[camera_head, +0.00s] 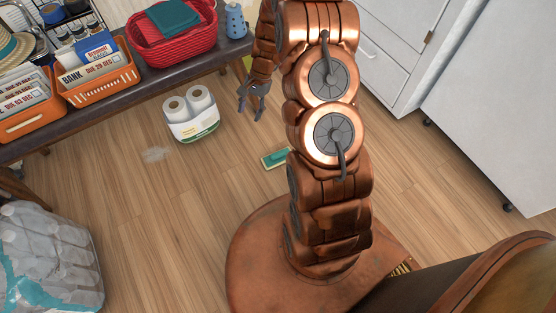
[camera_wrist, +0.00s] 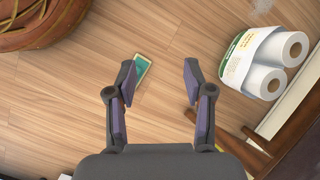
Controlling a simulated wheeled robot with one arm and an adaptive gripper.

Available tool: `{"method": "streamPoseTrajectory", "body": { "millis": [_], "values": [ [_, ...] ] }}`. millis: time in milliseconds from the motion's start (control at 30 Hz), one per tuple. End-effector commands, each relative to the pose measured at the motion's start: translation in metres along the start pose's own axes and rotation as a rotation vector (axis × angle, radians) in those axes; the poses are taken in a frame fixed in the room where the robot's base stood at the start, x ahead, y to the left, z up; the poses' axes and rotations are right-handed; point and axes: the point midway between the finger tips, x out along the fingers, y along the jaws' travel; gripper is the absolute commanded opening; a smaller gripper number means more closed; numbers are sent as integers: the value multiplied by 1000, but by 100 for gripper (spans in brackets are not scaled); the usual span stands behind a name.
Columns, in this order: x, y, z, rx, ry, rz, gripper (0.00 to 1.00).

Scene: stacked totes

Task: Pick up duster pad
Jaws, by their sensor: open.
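The duster pad (camera_head: 276,158) looks like a flat teal-green pad with a pale edge. It lies on the wooden floor beside my copper arm in the head view, partly behind the arm. In the wrist view the pad (camera_wrist: 141,70) shows beyond the left fingertip, which hides part of it. My gripper (camera_head: 254,99) hangs above the floor, up and to the left of the pad in the head view. In the wrist view my gripper (camera_wrist: 158,76) is open, with nothing between its fingers. The pad is apart from the gripper and farther below.
A pack of paper rolls (camera_head: 191,117) stands on the floor left of the gripper. A dark bench (camera_head: 130,88) holds orange baskets and a red basket (camera_head: 172,45). A bag of bottles (camera_head: 48,255) sits lower left. White cabinets are at right. Floor around the pad is clear.

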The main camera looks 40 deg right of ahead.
Motion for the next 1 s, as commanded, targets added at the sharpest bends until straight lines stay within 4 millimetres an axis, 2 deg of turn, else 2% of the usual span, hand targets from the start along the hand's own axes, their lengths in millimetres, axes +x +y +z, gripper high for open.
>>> {"method": "streamPoseTrajectory", "body": {
  "millis": [33, 100, 267, 533, 600, 733, 1000],
  "values": [
    [19, 4, -19, 41, 0, -9, 52],
    [39, 9, -40, 97, 1, -23, 52],
    [82, 24, -88, 224, 8, -54, 52],
    [160, 63, -162, 438, 26, -96, 52],
    [178, 75, -176, 486, 28, -101, 52],
    [203, 92, -195, 556, 33, -111, 52],
    [225, 103, -210, 604, 43, -120, 52]
  ]
}}
